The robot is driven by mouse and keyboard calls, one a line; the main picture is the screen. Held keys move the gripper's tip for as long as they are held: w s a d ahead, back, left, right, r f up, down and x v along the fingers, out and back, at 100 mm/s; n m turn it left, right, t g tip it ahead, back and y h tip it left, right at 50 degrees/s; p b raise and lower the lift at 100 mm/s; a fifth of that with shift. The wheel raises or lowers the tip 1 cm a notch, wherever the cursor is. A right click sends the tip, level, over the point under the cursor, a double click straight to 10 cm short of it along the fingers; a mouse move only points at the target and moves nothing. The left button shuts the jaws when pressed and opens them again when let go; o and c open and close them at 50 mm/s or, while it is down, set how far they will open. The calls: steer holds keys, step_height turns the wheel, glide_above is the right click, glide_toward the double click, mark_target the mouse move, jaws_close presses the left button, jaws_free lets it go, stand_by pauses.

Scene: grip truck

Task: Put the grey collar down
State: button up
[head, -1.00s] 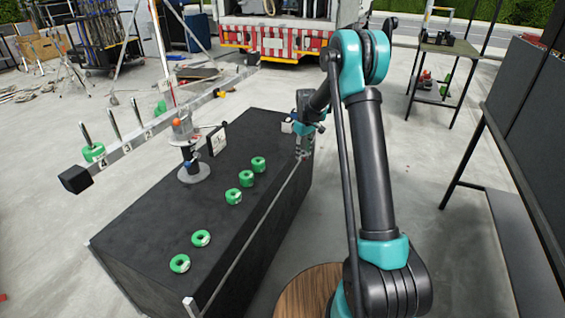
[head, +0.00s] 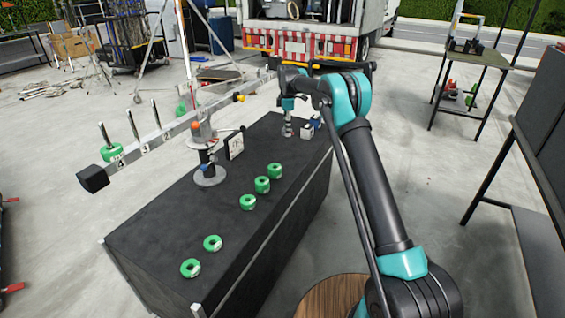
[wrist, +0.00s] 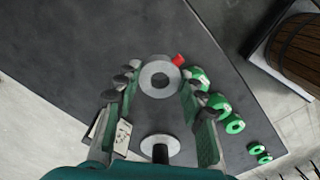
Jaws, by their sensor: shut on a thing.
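The grey collar (wrist: 160,77) is a flat ring with a dark centre hole, between the two fingers of my gripper (wrist: 160,88) in the wrist view. My gripper is shut on it over the dark tabletop. In the head view my gripper (head: 287,132) points down at the far end of the black bench (head: 150,235), left of a small white box (head: 307,131). The fingers and arm partly hide the collar there, and I cannot tell if it touches the bench. A small red thing (wrist: 178,60) shows beside the collar's rim in the wrist view.
Several green collars (head: 248,202) lie along the bench's right side. A balance stand with a round base (head: 208,175) carries a beam (head: 150,143) with pegs; one green collar (head: 112,152) is on its near peg. A small panel (head: 235,145) stands beside it.

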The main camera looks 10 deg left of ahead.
mark_target(287, 162)
step_height(287, 162, down, 16)
steer(key=shift+r, duration=0.2)
steer(key=shift+f, duration=0.1)
stand_by(0.3)
steer(key=o, duration=0.7)
step_height(287, 162, up, 12)
steer(key=shift+r, duration=0.2)
